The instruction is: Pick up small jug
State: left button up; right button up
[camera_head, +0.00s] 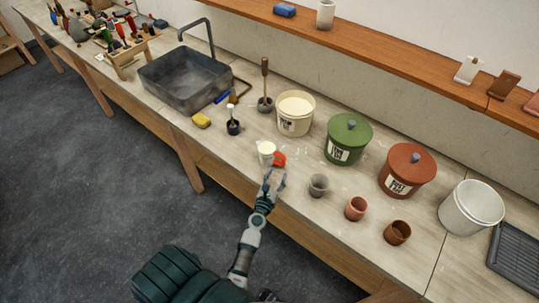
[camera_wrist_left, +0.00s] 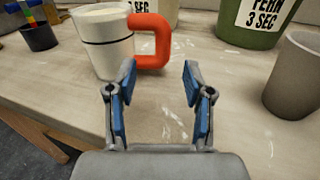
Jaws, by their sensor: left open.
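The small jug (camera_head: 265,152) is cream-white with a red-orange handle. It stands upright on the wooden workbench (camera_head: 318,239), handle to the right. In the wrist view the jug (camera_wrist_left: 104,42) is at the upper left, with its handle (camera_wrist_left: 153,42) just beyond my fingers. My left gripper (camera_head: 275,178) is open and empty in front of the jug, on the handle's side. The wrist view shows its two blue-padded fingers (camera_wrist_left: 157,80) spread apart, with bare bench between them and no clear contact with the handle. My right gripper is not in view.
A grey cup (camera_head: 318,185) stands right of my gripper, with two terracotta cups beyond. Behind are a cream bucket (camera_head: 295,113), a green lidded pot (camera_head: 348,139) and a red-brown one (camera_head: 407,171). A dark brush holder (camera_head: 233,127) is left of the jug.

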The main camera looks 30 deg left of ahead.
aim_at(284, 164)
pick_arm(q)
jog(key=shift+w+d, duration=0.15)
jog(key=shift+w, duration=1.1)
jog(key=shift+w+r, duration=0.2)
jog(key=shift+w, duration=0.3)
jog(key=x, duration=0.4)
jog(key=shift+s+a+f, duration=0.15)
jog(key=shift+a+f, duration=0.05)
jog(key=shift+a, duration=0.15)
jog(key=shift+w+a+f, duration=0.1)
jog(key=shift+w+a, duration=0.2)
jog(key=shift+a, duration=0.05)
jog(key=shift+s+d, duration=0.1)
jog(key=shift+d, duration=0.2)
jog(key=c, duration=1)
jog(key=shift+d, duration=0.15)
